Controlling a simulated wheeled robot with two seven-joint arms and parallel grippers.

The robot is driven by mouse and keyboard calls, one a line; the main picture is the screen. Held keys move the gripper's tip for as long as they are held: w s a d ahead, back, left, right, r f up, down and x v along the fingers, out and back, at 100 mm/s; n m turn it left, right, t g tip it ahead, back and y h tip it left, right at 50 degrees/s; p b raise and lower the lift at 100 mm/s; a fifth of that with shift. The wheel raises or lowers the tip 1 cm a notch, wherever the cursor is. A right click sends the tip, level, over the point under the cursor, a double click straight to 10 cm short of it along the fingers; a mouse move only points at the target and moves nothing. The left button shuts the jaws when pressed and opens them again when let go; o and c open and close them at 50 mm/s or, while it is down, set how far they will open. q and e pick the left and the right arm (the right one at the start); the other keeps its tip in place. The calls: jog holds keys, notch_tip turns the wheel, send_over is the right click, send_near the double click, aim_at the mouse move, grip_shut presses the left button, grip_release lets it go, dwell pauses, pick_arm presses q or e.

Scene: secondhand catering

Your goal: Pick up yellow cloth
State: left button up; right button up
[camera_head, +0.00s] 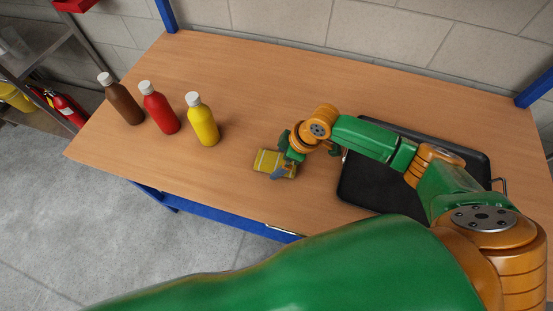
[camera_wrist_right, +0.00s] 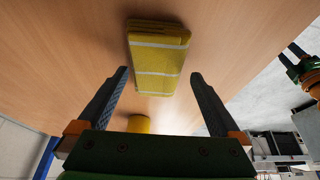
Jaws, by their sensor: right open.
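The yellow cloth (camera_head: 268,161) lies folded on the wooden table, near its front edge. In the right wrist view the cloth (camera_wrist_right: 158,60) shows pale stripes and lies ahead of my right gripper (camera_wrist_right: 159,75), in line with the gap between its fingers. My right gripper (camera_head: 284,169) is open, with nothing gripped. In the head view it partly covers the cloth's right side.
Brown (camera_head: 123,103), red (camera_head: 161,112) and yellow (camera_head: 203,125) bottles stand upright on the table (camera_head: 240,75) left of the cloth. A black tray (camera_head: 365,185) lies to the right, under my right arm. The table's middle back is clear.

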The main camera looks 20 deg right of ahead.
jog(key=shift+w+a+f, duration=0.15)
jog(key=shift+w+f, duration=0.05)
jog(key=shift+f, duration=0.3)
jog(key=shift+w+f, duration=0.15)
jog(key=shift+w, duration=0.15)
jog(key=shift+s, duration=0.2)
jog(key=c, duration=1)
jog(key=shift+c, duration=0.6)
pick_arm(q)
jog(key=shift+w, duration=0.3)
pick_arm(e)
jog(key=shift+w, duration=0.1)
